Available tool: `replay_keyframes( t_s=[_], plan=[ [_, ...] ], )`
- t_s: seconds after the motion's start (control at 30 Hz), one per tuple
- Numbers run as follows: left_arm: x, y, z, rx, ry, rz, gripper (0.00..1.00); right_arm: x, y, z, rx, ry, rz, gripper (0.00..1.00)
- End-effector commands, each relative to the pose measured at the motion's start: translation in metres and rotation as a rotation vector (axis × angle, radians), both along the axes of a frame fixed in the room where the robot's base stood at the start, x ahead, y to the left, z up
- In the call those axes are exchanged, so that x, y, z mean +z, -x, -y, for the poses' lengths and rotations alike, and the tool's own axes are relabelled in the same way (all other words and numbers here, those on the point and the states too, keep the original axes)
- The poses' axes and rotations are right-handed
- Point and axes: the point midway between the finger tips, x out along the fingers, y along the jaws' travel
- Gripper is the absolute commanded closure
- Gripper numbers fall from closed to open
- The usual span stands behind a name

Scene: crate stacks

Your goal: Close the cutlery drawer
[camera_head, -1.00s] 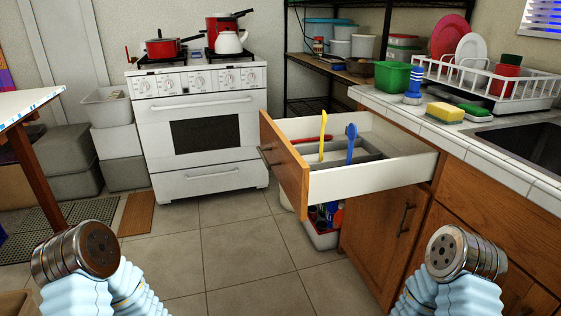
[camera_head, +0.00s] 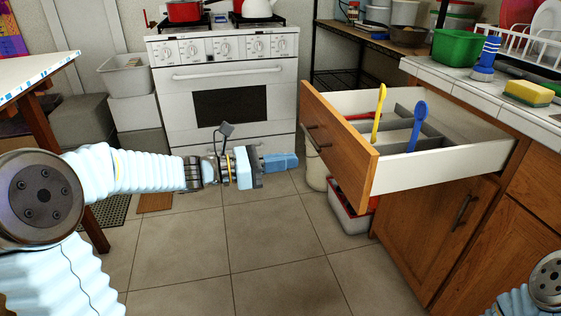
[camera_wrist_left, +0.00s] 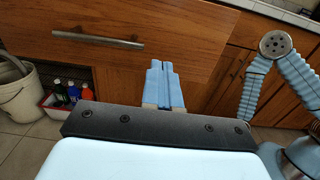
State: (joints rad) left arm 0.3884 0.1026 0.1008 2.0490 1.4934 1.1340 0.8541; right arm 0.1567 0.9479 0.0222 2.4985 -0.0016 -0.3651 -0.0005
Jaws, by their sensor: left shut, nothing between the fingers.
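The cutlery drawer (camera_head: 455,170) stands pulled far out from the counter at the right of the head view. It has a wooden front and white sides. A grey tray inside holds a yellow utensil (camera_head: 378,115), a blue utensil (camera_head: 417,125) and a red one, partly hidden. My left gripper (camera_head: 290,161) is shut and empty, in front of the drawer's wooden front and apart from it. In the left wrist view the shut blue fingers (camera_wrist_left: 165,85) point toward the drawer front (camera_wrist_left: 190,50) with its metal handle (camera_wrist_left: 97,40). My right gripper is out of view; only part of my right arm shows.
A white stove (camera_head: 228,95) stands at the back. Under the drawer are a red-and-white bin (camera_head: 350,215) with bottles and a pale bucket (camera_head: 317,165). A table (camera_head: 38,85) is at the left. The tiled floor between is clear.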

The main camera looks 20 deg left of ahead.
Motion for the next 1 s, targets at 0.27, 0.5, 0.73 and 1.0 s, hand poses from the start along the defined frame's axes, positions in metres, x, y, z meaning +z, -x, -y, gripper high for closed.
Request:
replay_keyframes(
  t_s=[0.27,0.5,0.73,1.0],
  plan=[
    [-0.001,-0.033,0.050,-0.003,-0.002,-0.001,1.00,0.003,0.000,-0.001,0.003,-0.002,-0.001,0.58],
    [-0.001,-0.050,0.075,-0.002,-0.002,0.000,1.00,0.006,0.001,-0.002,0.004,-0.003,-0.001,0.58],
    [-0.001,-0.054,0.080,0.000,-0.003,-0.001,1.00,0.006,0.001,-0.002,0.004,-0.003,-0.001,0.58],
    [-0.001,-0.054,0.080,0.000,-0.003,-0.001,1.00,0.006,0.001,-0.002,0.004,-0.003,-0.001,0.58]
  ],
)
